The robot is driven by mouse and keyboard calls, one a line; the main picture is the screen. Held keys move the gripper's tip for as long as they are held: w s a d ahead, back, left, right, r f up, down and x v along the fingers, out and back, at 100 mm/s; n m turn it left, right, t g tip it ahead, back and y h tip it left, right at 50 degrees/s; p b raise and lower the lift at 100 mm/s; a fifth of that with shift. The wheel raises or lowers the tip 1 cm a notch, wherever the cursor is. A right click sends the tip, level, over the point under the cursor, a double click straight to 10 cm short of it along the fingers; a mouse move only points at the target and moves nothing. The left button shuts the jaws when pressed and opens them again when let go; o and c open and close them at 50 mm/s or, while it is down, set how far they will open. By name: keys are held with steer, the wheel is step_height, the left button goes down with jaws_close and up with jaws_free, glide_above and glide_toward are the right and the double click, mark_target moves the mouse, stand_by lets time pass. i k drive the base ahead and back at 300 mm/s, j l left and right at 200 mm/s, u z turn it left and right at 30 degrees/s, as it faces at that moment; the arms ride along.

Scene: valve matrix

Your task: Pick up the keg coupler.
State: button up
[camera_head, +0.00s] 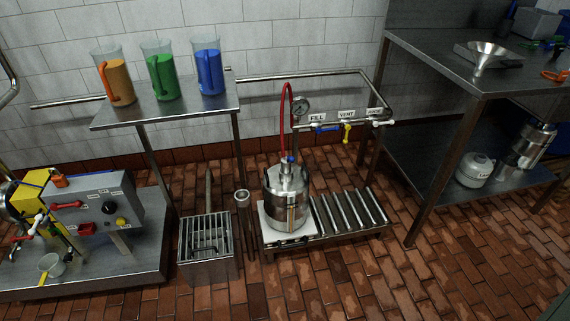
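A steel keg (287,207) stands upright on a white plate at the left end of a low roller stand. A small fitting with a blue part (290,160) sits at the keg's top, where a red hose (284,115) comes down. This fitting may be the keg coupler, but it is too small to tell for sure. I cannot tell whether it is locked on or only resting there. The hose arches up beside a round gauge (302,106). My gripper is not in view.
A pipe with FILL and VENT labels carries blue (326,129) and yellow (347,133) handles behind the rollers (350,212). A grated box (207,247) and a metal cup on a post (242,198) stand left of the keg. A steel table (440,60) is at right. Brick floor in front is clear.

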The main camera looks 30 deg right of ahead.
mark_target(286, 165)
steer(key=l+z, duration=0.1)
steer(key=l, duration=0.4)
steer(key=i+l+z, duration=0.1)
steer(key=l, duration=0.4)
steer(key=i+l, duration=0.1)
steer(key=l, duration=0.35)
steer(key=l+z, duration=0.15)
steer(key=l, duration=0.35)
steer(key=i+l+z, duration=0.1)
steer(key=l, duration=0.35)
steer(key=i+j, duration=0.25)
steer(key=i, duration=0.15)
